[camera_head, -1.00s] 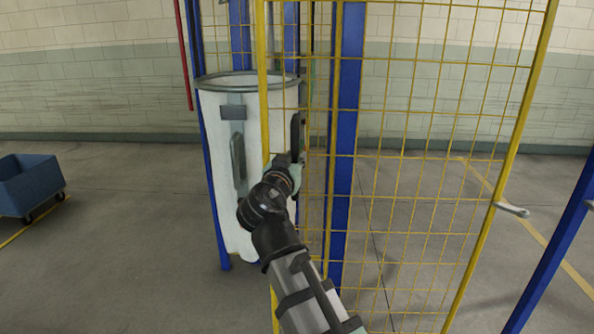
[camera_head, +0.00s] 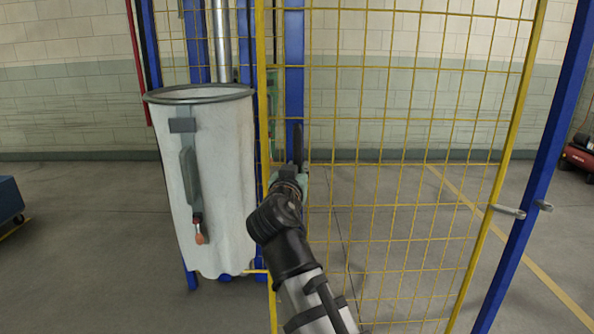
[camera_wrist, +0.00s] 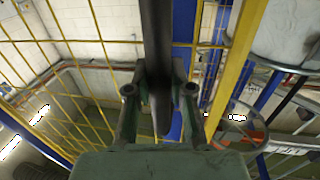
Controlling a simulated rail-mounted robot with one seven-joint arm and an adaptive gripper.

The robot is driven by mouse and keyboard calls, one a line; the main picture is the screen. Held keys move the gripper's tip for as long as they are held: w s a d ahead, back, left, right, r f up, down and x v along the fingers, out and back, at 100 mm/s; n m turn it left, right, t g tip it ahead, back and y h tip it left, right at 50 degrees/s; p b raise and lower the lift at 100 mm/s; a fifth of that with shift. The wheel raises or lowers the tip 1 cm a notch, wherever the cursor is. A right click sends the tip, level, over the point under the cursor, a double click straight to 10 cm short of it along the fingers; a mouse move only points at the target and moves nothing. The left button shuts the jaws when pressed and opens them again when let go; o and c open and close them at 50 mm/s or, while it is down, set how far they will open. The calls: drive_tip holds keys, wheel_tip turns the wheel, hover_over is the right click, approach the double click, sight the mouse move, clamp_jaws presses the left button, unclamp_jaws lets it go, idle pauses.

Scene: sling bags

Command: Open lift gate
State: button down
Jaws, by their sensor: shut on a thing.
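The lift gate (camera_head: 400,110) is a yellow wire-mesh panel that fills the middle and right of the head view. A dark upright handle bar (camera_head: 298,143) sits by its left edge. My gripper (camera_head: 297,176) is at this bar. In the wrist view the green fingers of my gripper (camera_wrist: 159,90) stand either side of the dark bar (camera_wrist: 157,40) and are shut on it. The gate's mesh also shows in the wrist view (camera_wrist: 75,42). The fingertips are small and partly hidden by my arm in the head view.
A white sling bag (camera_head: 225,175) hangs just left of the gate. A blue post (camera_head: 535,165) stands close to a metal latch piece (camera_head: 508,211) on the gate's right edge. A blue cart (camera_head: 8,203) is at far left, a red machine (camera_head: 580,155) at far right. Floor between is clear.

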drive_tip(key=c, duration=1)
unclamp_jaws()
drive_tip(key=v, duration=0.7)
drive_tip(key=shift+s, duration=0.3)
